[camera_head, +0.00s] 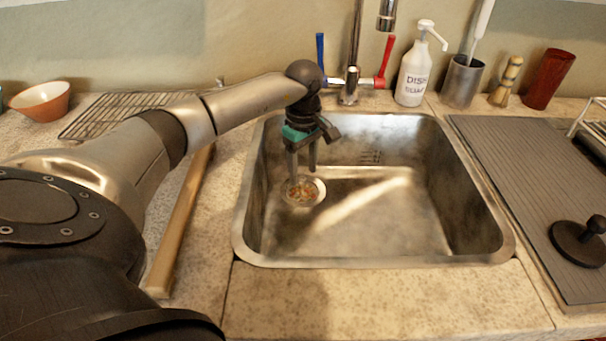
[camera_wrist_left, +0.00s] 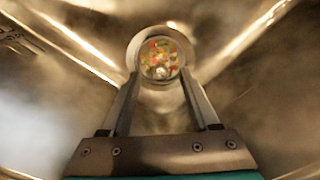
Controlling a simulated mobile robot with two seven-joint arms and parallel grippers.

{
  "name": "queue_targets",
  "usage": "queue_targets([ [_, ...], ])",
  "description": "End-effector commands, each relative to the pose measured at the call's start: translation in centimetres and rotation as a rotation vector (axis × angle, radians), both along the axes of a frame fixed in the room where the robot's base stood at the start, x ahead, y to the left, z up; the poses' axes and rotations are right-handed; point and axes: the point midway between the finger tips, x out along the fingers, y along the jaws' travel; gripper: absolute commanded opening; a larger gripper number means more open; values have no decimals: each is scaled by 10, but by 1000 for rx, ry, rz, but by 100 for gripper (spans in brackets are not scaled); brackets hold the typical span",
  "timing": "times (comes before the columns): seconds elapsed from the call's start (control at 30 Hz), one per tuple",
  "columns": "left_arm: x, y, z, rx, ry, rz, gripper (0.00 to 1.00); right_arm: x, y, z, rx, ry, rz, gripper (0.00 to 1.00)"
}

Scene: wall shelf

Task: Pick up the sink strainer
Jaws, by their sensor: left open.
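The sink strainer (camera_head: 301,192) sits at the drain on the left side of the metal sink's floor. Small red, orange and green bits show inside its round rim. In the left wrist view the strainer (camera_wrist_left: 160,58) lies straight ahead, beyond and between the fingertips. My left gripper (camera_head: 302,172) points down into the sink, just above the strainer. It is open with nothing between its fingers, and the left wrist view also shows the two fingers (camera_wrist_left: 158,82) apart. Whether the fingertips touch the rim I cannot tell. My right gripper is not in view.
The sink walls (camera_head: 445,190) surround the gripper. The faucet (camera_head: 350,85) with blue and red handles stands behind. A soap bottle (camera_head: 413,70), metal cup (camera_head: 462,82), brush (camera_head: 506,82) and red cup (camera_head: 549,79) line the back. A grey drain mat (camera_head: 520,170) lies right.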

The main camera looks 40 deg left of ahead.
Motion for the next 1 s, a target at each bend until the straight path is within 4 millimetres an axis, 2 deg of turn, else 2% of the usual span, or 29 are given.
queue_targets([
  [0.03,-1,0,-8,0,2,0,62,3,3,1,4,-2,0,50],
  [0.33,-1,0,-35,-1,2,1,62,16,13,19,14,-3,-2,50],
  [0.73,-1,1,-39,0,1,1,62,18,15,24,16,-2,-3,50],
  [1.0,-1,1,-39,0,1,1,31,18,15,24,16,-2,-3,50],
])
